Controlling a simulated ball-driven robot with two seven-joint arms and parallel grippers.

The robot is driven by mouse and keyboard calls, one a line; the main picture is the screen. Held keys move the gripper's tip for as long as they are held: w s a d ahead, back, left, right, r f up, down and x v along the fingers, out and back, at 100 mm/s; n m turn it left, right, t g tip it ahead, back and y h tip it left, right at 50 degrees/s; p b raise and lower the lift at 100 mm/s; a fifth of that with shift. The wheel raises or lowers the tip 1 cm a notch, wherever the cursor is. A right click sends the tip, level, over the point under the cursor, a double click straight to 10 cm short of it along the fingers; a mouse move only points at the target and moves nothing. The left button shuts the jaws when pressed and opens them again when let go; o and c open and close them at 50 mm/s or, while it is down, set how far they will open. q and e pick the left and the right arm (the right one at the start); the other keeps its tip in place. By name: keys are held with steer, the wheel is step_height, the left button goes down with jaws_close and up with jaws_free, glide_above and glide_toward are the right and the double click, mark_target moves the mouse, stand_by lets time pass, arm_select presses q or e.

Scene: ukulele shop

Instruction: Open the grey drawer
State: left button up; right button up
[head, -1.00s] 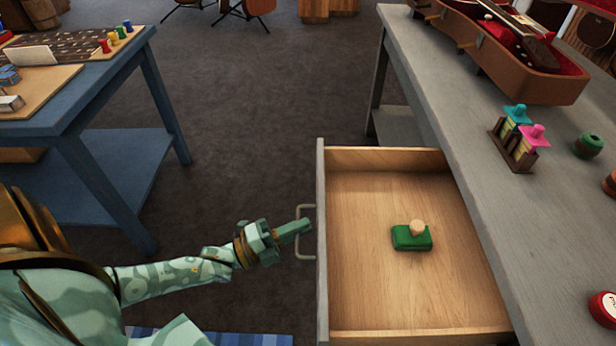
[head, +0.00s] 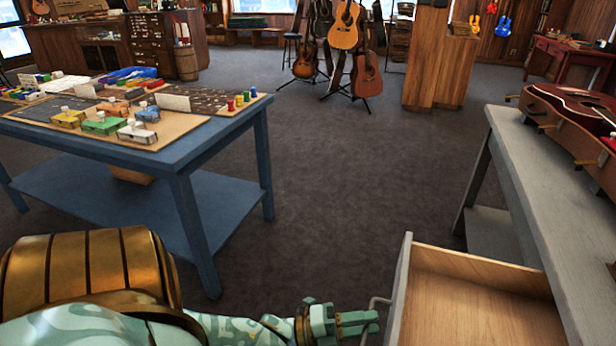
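The grey drawer (head: 400,297) stands pulled out from the grey bench at the lower right. Its grey front panel faces left, and its bare wooden inside shows in part; the near part is cut off by the bottom edge. Its thin metal handle (head: 376,301) sticks out to the left of the front panel. My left gripper (head: 360,322) is at the handle, with its green fingers close together around the bar, which passes between or behind them. My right gripper is not in view.
A blue table (head: 190,155) with small coloured parts stands at the left. Dark carpet (head: 340,190) between them is free. Guitars on stands (head: 367,75) are farther back.

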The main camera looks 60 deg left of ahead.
arm_select(q)
steer(key=p+v, duration=0.1)
steer(key=v, duration=1.4)
steer(key=shift+s, duration=0.3)
steer(key=shift+a, duration=0.15)
